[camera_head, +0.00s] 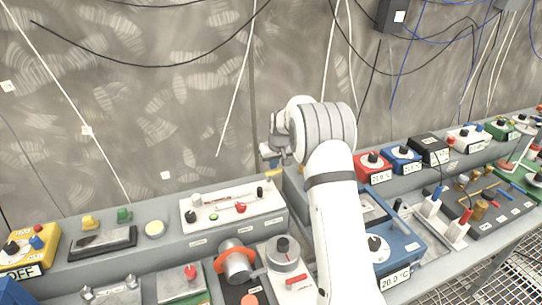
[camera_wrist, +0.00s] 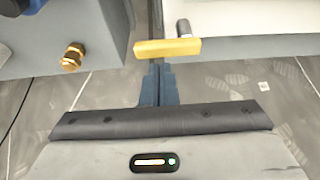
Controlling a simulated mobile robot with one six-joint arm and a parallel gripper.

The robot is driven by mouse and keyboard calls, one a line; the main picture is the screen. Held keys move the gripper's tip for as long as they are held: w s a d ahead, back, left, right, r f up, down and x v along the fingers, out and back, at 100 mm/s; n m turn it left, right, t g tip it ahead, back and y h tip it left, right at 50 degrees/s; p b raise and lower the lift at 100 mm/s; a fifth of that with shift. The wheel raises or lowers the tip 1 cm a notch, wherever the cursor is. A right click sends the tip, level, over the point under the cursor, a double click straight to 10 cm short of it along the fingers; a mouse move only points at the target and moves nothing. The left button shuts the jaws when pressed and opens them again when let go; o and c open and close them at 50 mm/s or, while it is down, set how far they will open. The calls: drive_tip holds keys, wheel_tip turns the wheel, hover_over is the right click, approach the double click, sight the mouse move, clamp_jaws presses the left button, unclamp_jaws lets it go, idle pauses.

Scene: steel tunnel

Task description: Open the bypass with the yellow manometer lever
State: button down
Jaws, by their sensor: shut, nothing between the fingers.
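A yellow bar-shaped lever (camera_wrist: 167,48) shows in the wrist view, lying nearly level across the picture, with a short grey metal post (camera_wrist: 183,28) just above it. The dark blue fingers of my gripper (camera_wrist: 156,70) are shut together and empty. Their tips appear just below the lever in the picture; I cannot tell whether they touch it. In the head view my gripper (camera_head: 272,156) is partly hidden behind my white arm, above the back of the bench.
A brass fitting (camera_wrist: 73,57) sticks out from a grey block at the left of the wrist view. In the head view, a white panel (camera_head: 232,208) with knobs stands left of my arm, and a blue box (camera_head: 401,248) marked 20.0 °C right of it. Cables hang along the wall.

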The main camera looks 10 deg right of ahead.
drive_tip(key=shift+s+d+f, duration=0.1)
drive_tip(key=shift+s, duration=0.25)
idle(0.3)
